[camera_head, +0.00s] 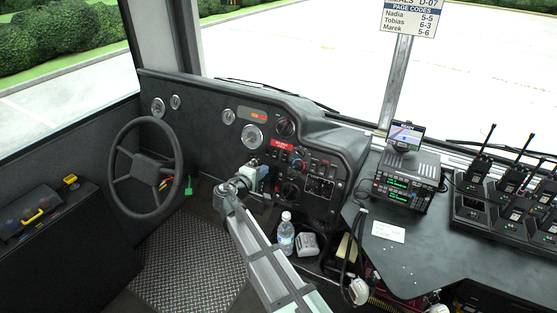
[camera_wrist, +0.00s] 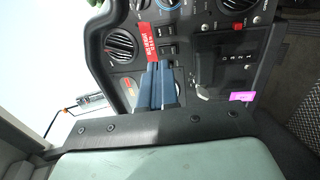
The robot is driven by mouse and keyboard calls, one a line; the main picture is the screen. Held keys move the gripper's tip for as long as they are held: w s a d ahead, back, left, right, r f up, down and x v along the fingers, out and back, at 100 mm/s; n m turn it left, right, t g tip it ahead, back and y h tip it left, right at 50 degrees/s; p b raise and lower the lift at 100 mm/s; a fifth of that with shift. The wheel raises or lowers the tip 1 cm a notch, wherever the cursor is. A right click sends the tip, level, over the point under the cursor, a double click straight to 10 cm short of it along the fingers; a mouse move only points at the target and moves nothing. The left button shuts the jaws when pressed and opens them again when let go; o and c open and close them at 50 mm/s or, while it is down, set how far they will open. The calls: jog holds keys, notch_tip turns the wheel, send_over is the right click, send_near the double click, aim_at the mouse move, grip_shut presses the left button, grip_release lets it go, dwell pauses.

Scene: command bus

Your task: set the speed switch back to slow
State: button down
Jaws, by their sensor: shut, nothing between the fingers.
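My gripper (camera_head: 263,172) is at the dashboard, shut and empty, in front of the switch panel below the red label (camera_head: 283,144). In the wrist view my gripper's blue-grey fingers (camera_wrist: 161,66) lie together and point at a column of black rocker switches (camera_wrist: 168,48) beside the red label (camera_wrist: 150,38). The fingertips overlap the near end of this column; I cannot tell whether they touch a switch. No readable marking tells which one is the speed switch, and its position cannot be made out. The fingers and wrist hide part of the panel.
A steering wheel (camera_head: 145,168) stands left of my arm. A water bottle (camera_head: 286,233) stands below the panel, near my forearm. A knob (camera_wrist: 237,4), a dark slotted plate (camera_wrist: 226,66) and a round vent (camera_wrist: 122,45) flank the switches. A radio unit (camera_head: 407,180) sits to the right.

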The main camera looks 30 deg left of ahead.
aim_at(284, 154)
jog(key=x, duration=1.4)
jog(key=shift+w, duration=0.3)
jog(key=shift+s, duration=0.1)
jog(key=s+r, duration=0.3)
jog(key=s, duration=0.3)
jog(key=s+r, duration=0.3)
jog(key=s, duration=0.3)
jog(key=shift+s+r, duration=0.25)
jog(key=shift+s, duration=0.1)
